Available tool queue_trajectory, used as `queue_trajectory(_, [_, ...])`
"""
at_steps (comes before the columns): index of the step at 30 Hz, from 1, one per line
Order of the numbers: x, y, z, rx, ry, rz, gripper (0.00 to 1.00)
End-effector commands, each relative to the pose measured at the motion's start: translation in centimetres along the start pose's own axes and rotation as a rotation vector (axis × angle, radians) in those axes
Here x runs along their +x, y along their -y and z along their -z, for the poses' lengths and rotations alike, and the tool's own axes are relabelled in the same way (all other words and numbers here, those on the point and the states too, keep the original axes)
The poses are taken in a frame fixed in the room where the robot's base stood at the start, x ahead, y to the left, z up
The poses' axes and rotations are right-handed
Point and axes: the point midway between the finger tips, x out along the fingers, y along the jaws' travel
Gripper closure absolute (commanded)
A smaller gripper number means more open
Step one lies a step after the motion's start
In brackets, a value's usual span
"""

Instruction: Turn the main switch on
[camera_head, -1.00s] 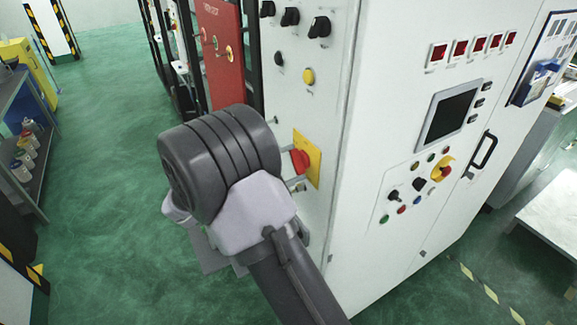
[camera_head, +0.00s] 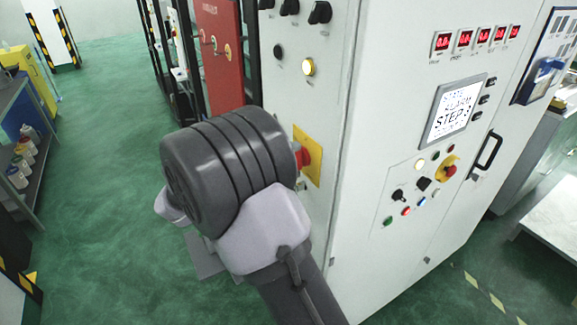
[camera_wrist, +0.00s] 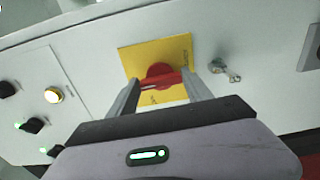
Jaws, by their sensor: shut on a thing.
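The main switch is a red rotary handle (camera_wrist: 162,76) on a yellow square plate (camera_wrist: 135,60) in the wrist view. My gripper (camera_wrist: 160,80) has one finger at each side of the red handle and is shut on it. The handle lies roughly across the picture, between the fingers. In the head view the red handle (camera_head: 303,157) and yellow plate (camera_head: 314,168) show on the cabinet's narrow side, partly behind my arm. My fingers are hidden there.
The white cabinet (camera_head: 385,75) has a lit screen (camera_head: 455,110), lit red displays (camera_head: 443,42) and a lit yellow lamp (camera_head: 308,67). A key (camera_wrist: 226,72) sticks out right of the switch. Green floor (camera_head: 100,130) is open to the left.

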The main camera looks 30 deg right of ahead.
Motion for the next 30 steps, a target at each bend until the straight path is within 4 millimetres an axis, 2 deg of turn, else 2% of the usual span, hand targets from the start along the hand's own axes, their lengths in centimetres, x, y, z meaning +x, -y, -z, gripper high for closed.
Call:
queue_trajectory(18, [-0.01,0.02,-0.02,0.041,0.001,0.0,0.82])
queue_trajectory(19, [-0.01,0.02,-0.02,0.041,0.001,0.0,0.4])
queue_trajectory(22, [-0.01,0.02,-0.02,0.041,0.001,0.0,0.2])
queue_trajectory(30, [-0.01,0.01,-0.01,0.04,0.0,0.0,0.2])
